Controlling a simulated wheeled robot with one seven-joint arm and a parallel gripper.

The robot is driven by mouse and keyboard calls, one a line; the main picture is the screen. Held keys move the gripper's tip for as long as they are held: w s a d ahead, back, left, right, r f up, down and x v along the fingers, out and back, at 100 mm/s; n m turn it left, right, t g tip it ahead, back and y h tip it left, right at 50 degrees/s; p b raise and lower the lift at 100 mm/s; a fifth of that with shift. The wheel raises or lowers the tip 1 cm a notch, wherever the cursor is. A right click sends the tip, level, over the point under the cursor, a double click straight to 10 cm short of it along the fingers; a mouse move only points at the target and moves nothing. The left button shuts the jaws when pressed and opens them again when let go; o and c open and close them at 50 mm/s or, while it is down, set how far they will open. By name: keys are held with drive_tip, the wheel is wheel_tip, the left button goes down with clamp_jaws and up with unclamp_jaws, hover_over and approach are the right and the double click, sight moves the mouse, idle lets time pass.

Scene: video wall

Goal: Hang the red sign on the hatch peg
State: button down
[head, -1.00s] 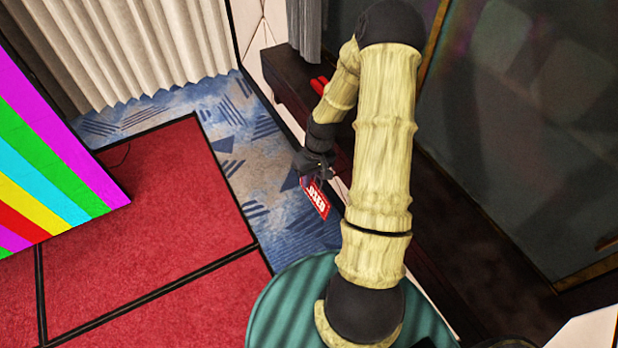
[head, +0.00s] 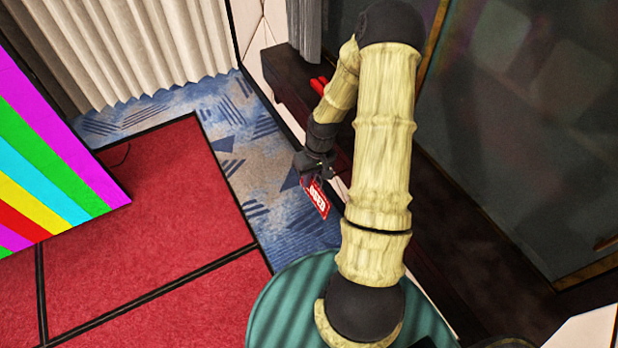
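The red sign (head: 317,198) with white lettering hangs tilted just below my gripper (head: 309,176). The dark gripper appears to hold the sign by its upper end, out over the blue carpet strip beside the white wall edge. The fingertips are small and dark, but the sign stays with them. Red objects (head: 318,84) lie on the dark ledge behind my forearm; I cannot tell what they are. The hatch peg cannot be made out; my arm covers part of the ledge and wall.
A dark wood ledge (head: 290,75) and a large dark glass panel (head: 520,130) run along the right. A colour-striped screen (head: 50,160) stands at left on red carpet (head: 170,210). A pale curtain (head: 130,50) hangs behind. The blue carpet (head: 235,140) is clear.

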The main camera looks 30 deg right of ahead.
drive_tip(key=shift+d, duration=0.15)
drive_tip(key=shift+d, duration=0.5)
drive_tip(key=shift+d+p, duration=0.35)
drive_tip(key=shift+p, duration=0.05)
